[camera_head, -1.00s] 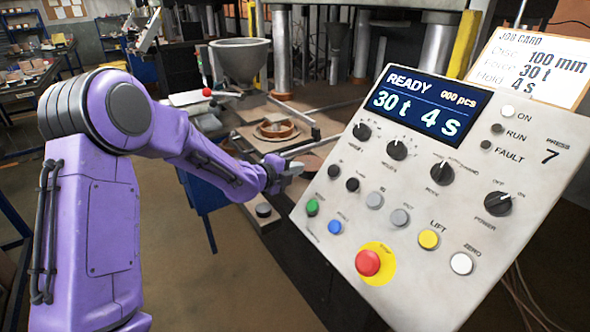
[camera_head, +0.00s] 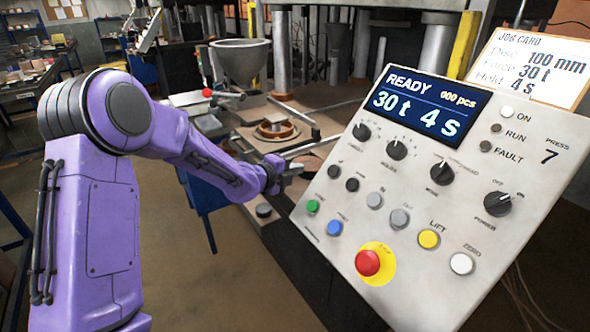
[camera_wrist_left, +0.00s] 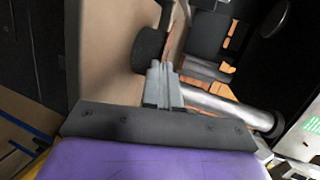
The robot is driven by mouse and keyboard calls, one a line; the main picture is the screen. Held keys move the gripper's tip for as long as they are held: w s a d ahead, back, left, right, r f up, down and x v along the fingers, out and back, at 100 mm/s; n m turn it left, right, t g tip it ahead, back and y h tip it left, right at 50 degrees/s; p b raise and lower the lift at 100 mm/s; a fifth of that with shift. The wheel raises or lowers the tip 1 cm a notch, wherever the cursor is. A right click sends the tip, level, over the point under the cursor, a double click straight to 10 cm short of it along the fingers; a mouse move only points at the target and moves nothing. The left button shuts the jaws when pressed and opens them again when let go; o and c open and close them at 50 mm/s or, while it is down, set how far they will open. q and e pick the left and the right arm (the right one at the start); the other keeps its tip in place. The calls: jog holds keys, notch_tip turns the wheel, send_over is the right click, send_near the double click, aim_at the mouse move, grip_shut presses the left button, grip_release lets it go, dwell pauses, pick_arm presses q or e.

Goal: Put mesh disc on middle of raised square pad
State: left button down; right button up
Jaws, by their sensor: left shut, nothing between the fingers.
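My left gripper (camera_head: 296,169) is shut and empty beside the left edge of the control panel. In the left wrist view its fingertips (camera_wrist_left: 160,68) are together, close to a dark round knob-like part (camera_wrist_left: 150,49); I cannot tell whether they touch it. A brownish round plate (camera_head: 308,165) shows behind the gripper, partly hidden by the panel. I cannot surely make out the mesh disc or the raised square pad. My right gripper is in neither view.
The tilted control panel (camera_head: 400,215) fills the right foreground, its screen reading READY, 30 t, 4 s. A job card (camera_head: 535,65) stands behind it. A grey hopper (camera_head: 240,62) and press columns stand at the back. A black round button (camera_head: 264,210) sits on the near bed edge.

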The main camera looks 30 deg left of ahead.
pick_arm(q)
notch_tip(320, 180, up, 6)
jog(key=p, duration=0.4)
jog(key=shift+r+p, duration=0.25)
jog(key=shift+p, duration=0.15)
dwell(0.5)
